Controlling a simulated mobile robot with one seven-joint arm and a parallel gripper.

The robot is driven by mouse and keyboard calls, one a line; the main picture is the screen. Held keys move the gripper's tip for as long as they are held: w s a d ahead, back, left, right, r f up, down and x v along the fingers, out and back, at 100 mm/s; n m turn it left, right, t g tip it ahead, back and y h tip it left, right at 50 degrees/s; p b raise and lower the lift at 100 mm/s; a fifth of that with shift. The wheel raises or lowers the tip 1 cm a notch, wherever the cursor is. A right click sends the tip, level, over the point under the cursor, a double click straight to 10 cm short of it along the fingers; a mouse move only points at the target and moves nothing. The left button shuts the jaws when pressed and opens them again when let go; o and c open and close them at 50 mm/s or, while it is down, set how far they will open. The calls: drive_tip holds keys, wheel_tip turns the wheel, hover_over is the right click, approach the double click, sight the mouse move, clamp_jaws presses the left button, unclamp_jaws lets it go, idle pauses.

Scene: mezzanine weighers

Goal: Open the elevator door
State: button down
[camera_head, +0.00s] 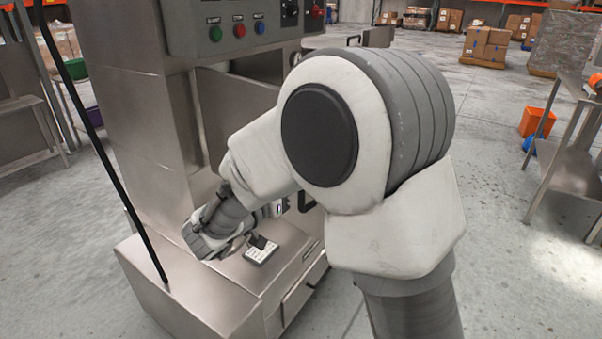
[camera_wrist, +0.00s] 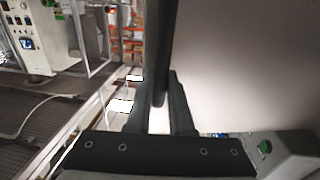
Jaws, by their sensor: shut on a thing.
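A tall metal cabinet (camera_head: 130,120) stands at the left in the head view. A flat metal panel (camera_head: 235,110), which looks like its door, sits below the control box. My arm covers much of it. In the wrist view a pale, smooth door surface (camera_wrist: 250,60) fills the right side. A dark upright bar handle (camera_wrist: 161,50) runs along it. My gripper (camera_wrist: 158,82) has one finger on each side of the handle's lower end and is shut on it. In the head view my arm hides the fingers and most of the grip.
A control box (camera_head: 235,28) with green, red and blue buttons is above the panel. A low metal base (camera_head: 185,295) juts out at the cabinet's foot. A metal table (camera_head: 570,165) and an orange bin (camera_head: 537,122) stand at the right. The floor (camera_head: 500,215) between is clear.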

drive_tip(key=c, duration=0.8)
unclamp_jaws()
drive_tip(key=p+v, duration=0.2)
drive_tip(key=v, duration=1.5)
drive_tip(key=shift+s, duration=0.15)
drive_tip(key=shift+a, duration=0.15)
